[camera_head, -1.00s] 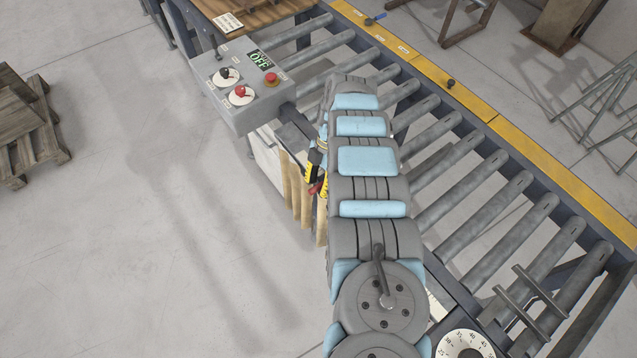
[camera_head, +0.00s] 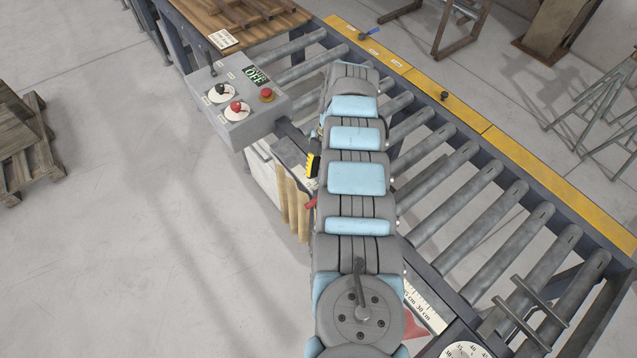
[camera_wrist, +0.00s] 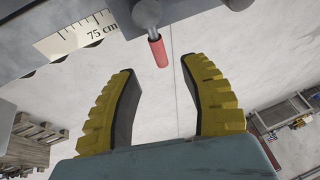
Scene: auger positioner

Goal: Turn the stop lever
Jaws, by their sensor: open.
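A lever with a red grip (camera_wrist: 157,50) hangs from a round metal pivot at the top middle of the wrist view. I take it to be the stop lever. My gripper (camera_wrist: 160,74) is open, with its two yellow ribbed fingers on either side of the grip's lower end in the picture. I see no contact, and the depth between them is hard to judge. In the head view my arm covers most of this place. Only a bit of a yellow finger (camera_head: 313,165) and a small red part (camera_head: 311,203) show at its left edge.
A grey control box (camera_head: 240,105) with red and black knobs and an OFF display stands upper left. The roller conveyor (camera_head: 470,200) with a yellow rail runs along the right. Open floor (camera_head: 150,230) lies left.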

